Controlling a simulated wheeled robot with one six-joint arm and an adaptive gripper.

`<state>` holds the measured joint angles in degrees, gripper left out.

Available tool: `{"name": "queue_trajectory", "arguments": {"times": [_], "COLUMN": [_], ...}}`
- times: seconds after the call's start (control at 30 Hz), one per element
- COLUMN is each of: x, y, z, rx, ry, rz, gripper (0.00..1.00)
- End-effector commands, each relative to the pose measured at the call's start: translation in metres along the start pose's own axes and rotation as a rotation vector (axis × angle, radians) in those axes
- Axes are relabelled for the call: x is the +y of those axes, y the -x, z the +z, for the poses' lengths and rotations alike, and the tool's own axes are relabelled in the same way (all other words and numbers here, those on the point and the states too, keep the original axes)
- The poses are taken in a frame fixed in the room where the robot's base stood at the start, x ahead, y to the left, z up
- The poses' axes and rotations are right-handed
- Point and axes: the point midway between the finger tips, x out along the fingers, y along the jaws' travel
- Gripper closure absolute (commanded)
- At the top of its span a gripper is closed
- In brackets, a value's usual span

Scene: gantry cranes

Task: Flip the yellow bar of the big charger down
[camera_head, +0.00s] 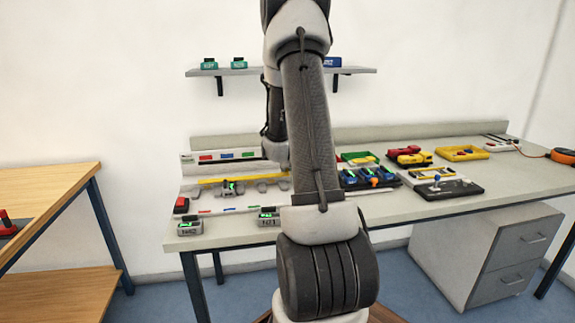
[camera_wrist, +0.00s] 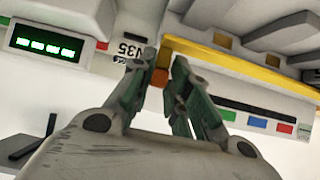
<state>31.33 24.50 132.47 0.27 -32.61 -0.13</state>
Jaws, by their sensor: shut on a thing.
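The big charger (camera_head: 243,208) is the long white unit on the left part of the bench, with several grey bays in a row. Its yellow bar (camera_head: 225,179) runs lengthwise along it. In the wrist view the yellow bar (camera_wrist: 245,70) slants from upper middle to the right edge, beside the charger's pale bays. My gripper (camera_wrist: 160,73) is at the bar's left end, its two green-grey fingers closed around a yellow-orange part of it. In the head view my arm covers the bar's right end, and my fingers cannot be made out there.
A battery with a lit green display (camera_wrist: 45,43) is close left of my fingers. Two batteries stand at the bench's front edge, one numbered (camera_head: 190,226). A shelf (camera_head: 260,71) hangs above.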

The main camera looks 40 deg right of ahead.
Motion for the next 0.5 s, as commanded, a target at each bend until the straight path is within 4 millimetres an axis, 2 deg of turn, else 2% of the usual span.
{"name": "queue_trajectory", "arguments": {"times": [0.37,0.4,0.5], "x": [0.0,0.0,0.0], "y": [-0.0001,-0.0001,-0.0001], "z": [0.0007,0.0007,0.0007], "rx": [0.004,0.004,0.003], "ry": [0.0,0.0,0.0], "rz": [0.0,0.0,0.0], "gripper": [1.0,0.8,0.62]}}
